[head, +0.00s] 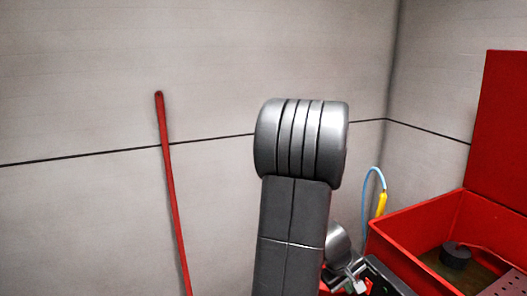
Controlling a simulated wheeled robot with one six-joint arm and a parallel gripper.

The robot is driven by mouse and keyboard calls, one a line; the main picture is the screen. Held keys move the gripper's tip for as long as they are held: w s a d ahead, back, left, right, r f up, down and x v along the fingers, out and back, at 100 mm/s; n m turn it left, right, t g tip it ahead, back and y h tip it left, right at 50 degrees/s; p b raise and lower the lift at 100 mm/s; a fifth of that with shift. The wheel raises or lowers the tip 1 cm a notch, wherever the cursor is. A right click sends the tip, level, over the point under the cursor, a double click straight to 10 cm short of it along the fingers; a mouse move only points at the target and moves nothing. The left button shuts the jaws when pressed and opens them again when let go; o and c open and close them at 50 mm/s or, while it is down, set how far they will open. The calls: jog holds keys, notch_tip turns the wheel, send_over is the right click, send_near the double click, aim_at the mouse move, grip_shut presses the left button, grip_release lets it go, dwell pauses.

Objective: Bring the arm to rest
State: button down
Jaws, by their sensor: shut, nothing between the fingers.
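My arm rises through the middle of the head view, with a dark grey link (291,240) topped by a large silver ridged joint (302,137). Another rounded silver part of my arm (339,243) shows low behind the link, on its right.
An open red box (410,245) stands at the lower right, its lid (498,130) raised; a dark round piece (456,256) lies inside. A blue cable with a yellow sleeve (381,203) loops beside it. A thin red pole (171,190) stands left, before grey walls (80,80).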

jog(key=v, duration=0.4)
jog(key=shift+d+r+p, duration=0.1)
jog(key=shift+p, duration=0.25)
